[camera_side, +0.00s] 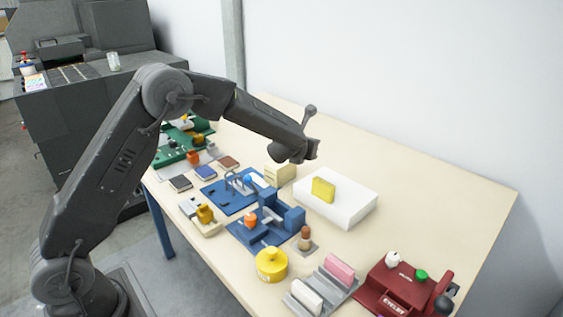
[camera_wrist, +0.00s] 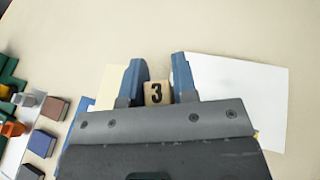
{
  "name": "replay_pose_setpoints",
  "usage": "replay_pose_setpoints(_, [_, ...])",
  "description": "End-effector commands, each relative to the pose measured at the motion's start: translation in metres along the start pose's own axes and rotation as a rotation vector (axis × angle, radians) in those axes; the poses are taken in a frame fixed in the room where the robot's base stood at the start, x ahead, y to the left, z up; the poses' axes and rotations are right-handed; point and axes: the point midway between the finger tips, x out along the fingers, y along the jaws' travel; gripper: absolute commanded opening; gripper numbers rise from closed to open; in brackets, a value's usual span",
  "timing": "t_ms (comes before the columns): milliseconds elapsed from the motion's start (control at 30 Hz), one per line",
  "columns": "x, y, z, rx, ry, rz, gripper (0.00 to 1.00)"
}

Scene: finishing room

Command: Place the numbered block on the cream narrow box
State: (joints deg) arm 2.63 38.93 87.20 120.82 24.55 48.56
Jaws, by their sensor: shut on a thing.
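The numbered block (camera_wrist: 157,94) is a small light wooden block with a black 3 on its face. In the wrist view my gripper (camera_wrist: 158,72) is shut on it, with one blue finger on each side. The cream narrow box (camera_side: 280,174) stands on the table in the side view, just left of the white box. In the wrist view a pale cream part of it (camera_wrist: 108,88) shows left of my left finger; the rest is hidden behind my gripper. In the side view my gripper's end is above and slightly right of the cream box, and the block cannot be made out.
Blue fixtures (camera_side: 257,232), a yellow round container (camera_side: 271,264), a grey rack (camera_side: 318,292) and a dark red device (camera_side: 402,287) stand nearer. The table's back right is clear.

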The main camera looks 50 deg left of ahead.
Motion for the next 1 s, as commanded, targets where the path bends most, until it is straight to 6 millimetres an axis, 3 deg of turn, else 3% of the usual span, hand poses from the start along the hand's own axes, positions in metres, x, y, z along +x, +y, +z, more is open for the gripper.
replay_pose_setpoints(33, [0.002, 0.03, 0.007, -0.024, -0.002, 0.055, 0.0])
replay_pose_setpoints(200, [0.0, 0.115, 0.022, -0.086, 0.005, 0.212, 0.0])
replay_pose_setpoints(333, [-0.007, 0.166, 0.029, -0.128, 0.012, 0.309, 0.0])
replay_pose_setpoints(500, [-0.016, 0.206, 0.033, -0.161, 0.019, 0.384, 0.0])
replay_pose_setpoints(667, [-0.014, 0.212, 0.03, -0.17, 0.024, 0.406, 0.0])
replay_pose_setpoints(1000, [0.031, 0.149, 0.003, -0.169, 0.024, 0.404, 0.0])
